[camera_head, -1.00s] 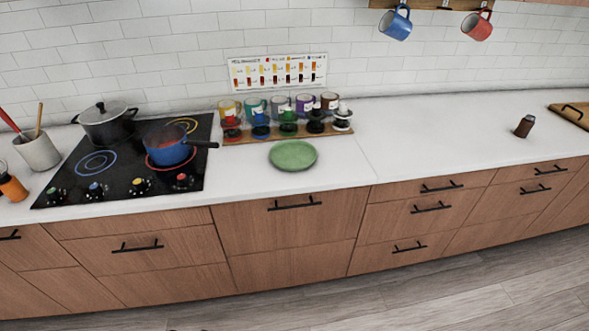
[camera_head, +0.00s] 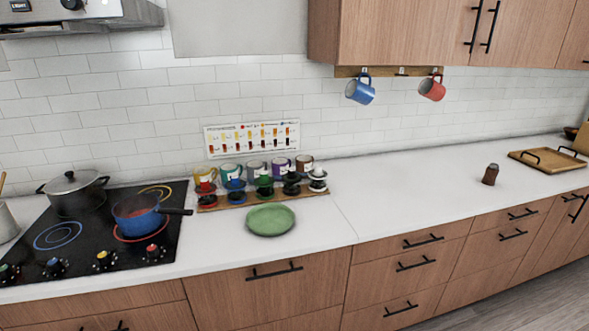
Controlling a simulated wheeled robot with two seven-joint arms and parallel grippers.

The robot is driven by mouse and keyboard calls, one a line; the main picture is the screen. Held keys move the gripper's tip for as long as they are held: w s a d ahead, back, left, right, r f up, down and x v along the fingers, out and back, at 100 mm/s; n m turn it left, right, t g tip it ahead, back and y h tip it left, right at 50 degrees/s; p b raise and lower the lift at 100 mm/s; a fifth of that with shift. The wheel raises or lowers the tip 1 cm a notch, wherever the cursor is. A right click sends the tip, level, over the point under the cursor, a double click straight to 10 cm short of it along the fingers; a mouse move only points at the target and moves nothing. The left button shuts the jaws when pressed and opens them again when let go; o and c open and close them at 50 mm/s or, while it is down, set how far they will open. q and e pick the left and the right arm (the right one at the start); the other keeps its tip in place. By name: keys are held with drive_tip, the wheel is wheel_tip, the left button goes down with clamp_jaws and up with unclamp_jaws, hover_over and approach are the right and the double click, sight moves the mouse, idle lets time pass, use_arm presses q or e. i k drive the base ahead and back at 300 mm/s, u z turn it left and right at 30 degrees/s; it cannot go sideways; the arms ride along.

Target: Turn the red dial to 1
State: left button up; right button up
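The red dial (camera_head: 153,252) is a small black knob with a red top. It is at the right end of a row of knobs along the front edge of the black cooktop (camera_head: 100,226). Its pointer setting is too small to read. A blue dial (camera_head: 54,266) and a yellow dial (camera_head: 104,259) are to its left, with a green dial (camera_head: 8,272) at the far left. Neither of my grippers is in view.
A blue pan (camera_head: 136,213) stands on the red-ringed burner behind the red dial, its handle pointing right. A dark lidded pot (camera_head: 75,192) is further back. A green plate (camera_head: 270,220) lies on the counter to the right. The right counter is mostly clear.

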sight(153, 252)
drive_tip(key=u, duration=1.45)
